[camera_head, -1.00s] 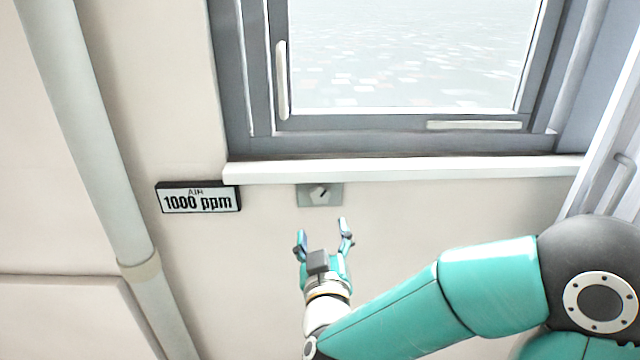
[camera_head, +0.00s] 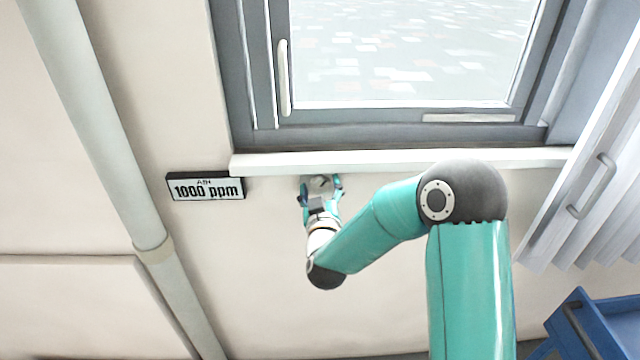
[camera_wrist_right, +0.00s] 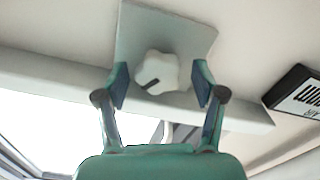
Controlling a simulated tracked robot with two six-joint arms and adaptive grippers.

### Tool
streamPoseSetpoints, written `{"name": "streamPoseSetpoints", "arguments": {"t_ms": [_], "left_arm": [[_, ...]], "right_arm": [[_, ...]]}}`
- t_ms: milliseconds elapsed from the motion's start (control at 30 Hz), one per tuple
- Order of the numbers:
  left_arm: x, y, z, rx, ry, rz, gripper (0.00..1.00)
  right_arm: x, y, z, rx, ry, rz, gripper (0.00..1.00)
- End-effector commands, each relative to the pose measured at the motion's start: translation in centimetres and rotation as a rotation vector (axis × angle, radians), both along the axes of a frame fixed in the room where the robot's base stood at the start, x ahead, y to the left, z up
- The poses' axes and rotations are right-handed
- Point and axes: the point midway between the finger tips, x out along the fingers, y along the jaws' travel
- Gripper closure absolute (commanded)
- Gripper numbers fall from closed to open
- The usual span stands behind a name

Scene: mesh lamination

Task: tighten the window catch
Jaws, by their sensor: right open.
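The window catch appears to be the pale lobed knob (camera_wrist_right: 157,72) with a dark mark, on a grey square plate (camera_wrist_right: 190,35) on the wall below the sill. In the head view the knob (camera_head: 320,183) is partly hidden by my right gripper (camera_head: 321,190). In the right wrist view my right gripper (camera_wrist_right: 160,90) is open, with one finger on each side of the knob. A gap shows between each finger and the knob, so it is not gripped. The window (camera_head: 415,50) has a grey frame and a pale vertical handle (camera_head: 284,78). My left gripper is not in view.
The white sill (camera_head: 400,160) juts out just above the plate. An air display reading 1000 ppm (camera_head: 206,187) is left of the knob. A pipe (camera_head: 100,140) runs down the left wall. A blue cart (camera_head: 590,325) stands at lower right.

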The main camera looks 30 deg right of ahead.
Motion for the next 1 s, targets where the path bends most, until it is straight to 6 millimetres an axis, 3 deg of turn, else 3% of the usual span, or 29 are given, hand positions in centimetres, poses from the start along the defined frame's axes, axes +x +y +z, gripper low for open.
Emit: {"name": "streamPoseSetpoints", "arguments": {"t_ms": [267,633,1000], "left_arm": [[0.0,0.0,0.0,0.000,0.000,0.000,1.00],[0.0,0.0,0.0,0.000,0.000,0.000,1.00],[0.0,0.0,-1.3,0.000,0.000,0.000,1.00]], "right_arm": [[0.1,-0.1,0.0,0.000,0.000,-0.001,0.31],[0.1,-0.1,0.0,0.000,0.000,-0.001,0.91],[0.1,-0.1,-0.3,0.042,-0.028,0.001,0.91]]}}
